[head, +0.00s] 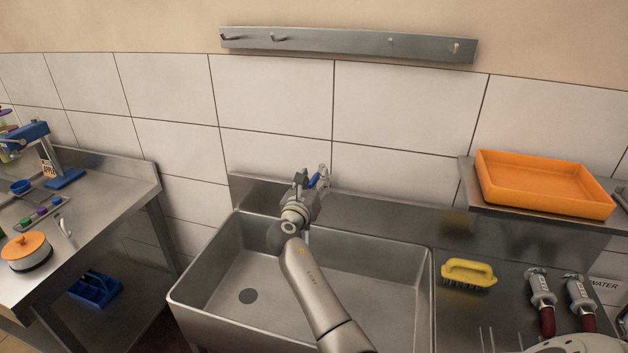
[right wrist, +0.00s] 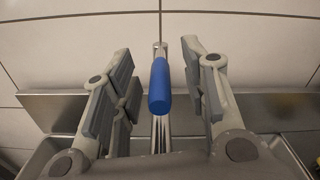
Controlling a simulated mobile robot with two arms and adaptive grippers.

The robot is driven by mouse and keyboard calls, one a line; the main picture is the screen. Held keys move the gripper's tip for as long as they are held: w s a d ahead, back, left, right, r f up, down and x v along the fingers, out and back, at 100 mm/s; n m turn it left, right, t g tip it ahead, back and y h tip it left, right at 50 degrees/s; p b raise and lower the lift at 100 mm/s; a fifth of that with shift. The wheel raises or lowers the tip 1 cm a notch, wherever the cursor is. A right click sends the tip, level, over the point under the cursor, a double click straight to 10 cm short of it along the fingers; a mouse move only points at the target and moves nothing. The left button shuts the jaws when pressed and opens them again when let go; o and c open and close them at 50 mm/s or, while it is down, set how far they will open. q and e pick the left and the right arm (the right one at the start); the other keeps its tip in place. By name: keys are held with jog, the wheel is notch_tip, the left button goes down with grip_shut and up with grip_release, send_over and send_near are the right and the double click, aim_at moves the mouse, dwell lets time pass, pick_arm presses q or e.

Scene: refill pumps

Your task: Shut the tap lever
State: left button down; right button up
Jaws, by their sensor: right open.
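The tap lever has a blue grip (right wrist: 159,88) and stands in front of the tiled wall behind the sink. In the right wrist view it lies between the two spread fingers of my right gripper (right wrist: 158,95), with a gap on both sides. In the head view my right gripper (head: 309,184) is at the tap, above the back of the sink. My left gripper is not in view.
The steel sink (head: 200,290) lies below my right arm. A yellow brush (head: 467,272) and two spray handles (head: 541,287) are on the counter at right. An orange tray (head: 545,183) sits on a raised shelf. A hook rail (head: 345,44) is on the wall above.

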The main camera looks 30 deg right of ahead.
grip_shut()
dwell(0.3)
